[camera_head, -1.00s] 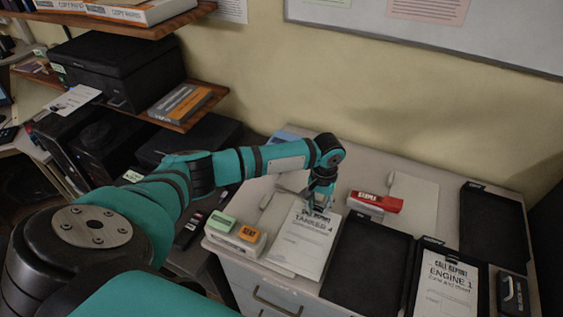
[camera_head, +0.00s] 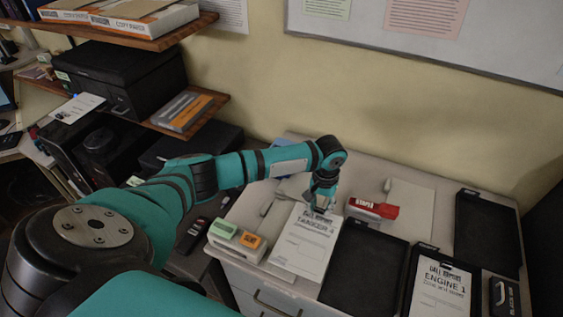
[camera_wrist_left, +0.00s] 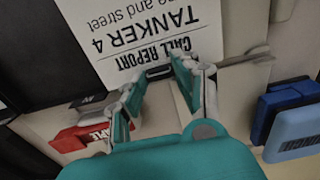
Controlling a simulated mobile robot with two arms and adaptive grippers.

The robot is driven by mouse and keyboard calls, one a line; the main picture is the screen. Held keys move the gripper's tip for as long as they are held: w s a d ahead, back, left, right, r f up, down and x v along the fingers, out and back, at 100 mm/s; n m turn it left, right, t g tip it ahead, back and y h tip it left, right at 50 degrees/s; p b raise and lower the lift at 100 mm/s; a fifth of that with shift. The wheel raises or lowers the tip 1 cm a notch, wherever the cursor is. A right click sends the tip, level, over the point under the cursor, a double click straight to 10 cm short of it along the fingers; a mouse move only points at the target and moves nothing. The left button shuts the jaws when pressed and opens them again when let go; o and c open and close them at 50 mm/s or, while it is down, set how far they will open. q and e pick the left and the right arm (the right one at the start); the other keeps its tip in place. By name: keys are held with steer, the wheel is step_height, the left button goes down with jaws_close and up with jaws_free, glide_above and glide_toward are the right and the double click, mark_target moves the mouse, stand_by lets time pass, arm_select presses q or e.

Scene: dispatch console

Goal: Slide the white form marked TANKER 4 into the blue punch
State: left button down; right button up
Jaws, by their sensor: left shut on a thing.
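The white form marked TANKER 4 (camera_head: 305,245) lies on the pale cabinet top, its lettered head end towards the back. It also shows in the left wrist view (camera_wrist_left: 150,25), upside down. My left gripper (camera_head: 322,208) is at the form's head end, shut on it. In the left wrist view its fingers (camera_wrist_left: 158,82) sit on either side of a small black piece at the form's edge. The blue punch (camera_wrist_left: 296,132) is at the right of the left wrist view, apart from the fingers. In the head view it is mostly behind my arm. My right gripper is not in view.
A red stapler (camera_head: 373,207) stands just right of the form. A black tray (camera_head: 365,268) lies beside it, and another holds the ENGINE 1 form (camera_head: 440,290). A stamp holder (camera_head: 237,241) with green and orange stamps is on the left. The wall is behind.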

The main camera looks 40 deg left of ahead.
arm_select(q)
step_height(320, 180, up, 2)
steer(key=shift+r+p, duration=0.15)
steer(key=shift+p, duration=0.85)
steer(key=shift+r, duration=1.1)
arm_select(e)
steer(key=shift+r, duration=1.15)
